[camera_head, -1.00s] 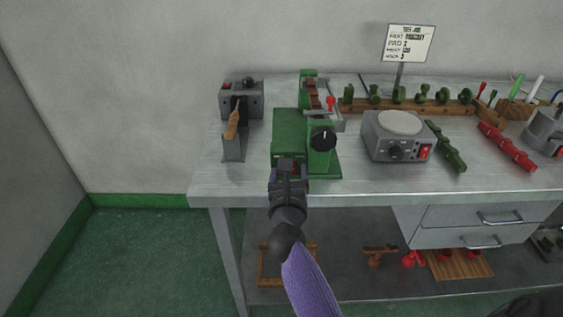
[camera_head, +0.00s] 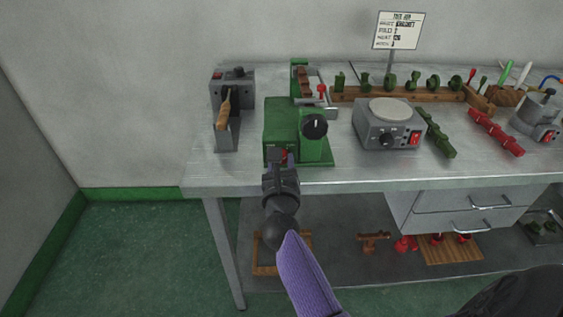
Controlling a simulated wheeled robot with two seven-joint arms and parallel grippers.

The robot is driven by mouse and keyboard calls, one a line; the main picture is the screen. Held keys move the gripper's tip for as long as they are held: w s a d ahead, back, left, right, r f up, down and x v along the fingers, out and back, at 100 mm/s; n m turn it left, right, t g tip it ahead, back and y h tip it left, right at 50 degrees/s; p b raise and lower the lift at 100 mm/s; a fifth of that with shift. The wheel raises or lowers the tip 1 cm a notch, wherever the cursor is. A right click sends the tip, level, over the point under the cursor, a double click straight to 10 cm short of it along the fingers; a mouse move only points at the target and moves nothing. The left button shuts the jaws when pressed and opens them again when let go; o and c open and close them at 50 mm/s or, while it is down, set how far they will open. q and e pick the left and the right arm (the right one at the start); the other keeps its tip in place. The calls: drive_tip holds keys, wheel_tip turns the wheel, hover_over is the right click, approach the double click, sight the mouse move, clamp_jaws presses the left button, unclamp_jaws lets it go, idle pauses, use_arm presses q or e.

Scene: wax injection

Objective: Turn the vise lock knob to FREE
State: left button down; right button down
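The green vise-like machine (camera_head: 282,122) stands at the left part of the bench. A round black knob (camera_head: 314,126) with a white mark pointing roughly up is on its front right. My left gripper (camera_head: 279,154), on the purple-sleeved arm, is at the lower front of the green body, left of and below the black knob. A small red part (camera_head: 285,154) shows right beside the fingertips. The fingers are seen from behind, so I cannot tell whether they are open or touching that part. No knob lettering is readable. My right gripper is not in view.
A grey box with a wooden-handled tool (camera_head: 223,112) stands left of the machine. A grey round-topped unit (camera_head: 389,126) with a dial and red switch stands to its right. The bench's front edge (camera_head: 330,180) passes behind my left arm. Drawers (camera_head: 465,210) are below right.

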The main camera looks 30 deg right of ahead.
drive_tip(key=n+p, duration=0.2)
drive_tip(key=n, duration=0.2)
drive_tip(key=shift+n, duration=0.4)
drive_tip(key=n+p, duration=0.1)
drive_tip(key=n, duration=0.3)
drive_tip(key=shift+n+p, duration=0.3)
drive_tip(key=shift+p, duration=0.1)
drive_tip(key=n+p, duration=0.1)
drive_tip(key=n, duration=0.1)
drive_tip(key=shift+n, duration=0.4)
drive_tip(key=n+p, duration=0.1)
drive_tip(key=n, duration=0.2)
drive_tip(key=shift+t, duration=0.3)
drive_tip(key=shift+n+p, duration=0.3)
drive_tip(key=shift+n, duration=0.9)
use_arm(q)
wheel_tip(320, 180, up, 6)
drive_tip(key=w+d+t, duration=0.1)
drive_tip(key=w+d, duration=0.2)
drive_tip(key=shift+r+h, duration=0.15)
drive_tip(key=shift+h, duration=0.15)
drive_tip(key=shift+s+a, duration=0.1)
drive_tip(key=shift+s, duration=0.15)
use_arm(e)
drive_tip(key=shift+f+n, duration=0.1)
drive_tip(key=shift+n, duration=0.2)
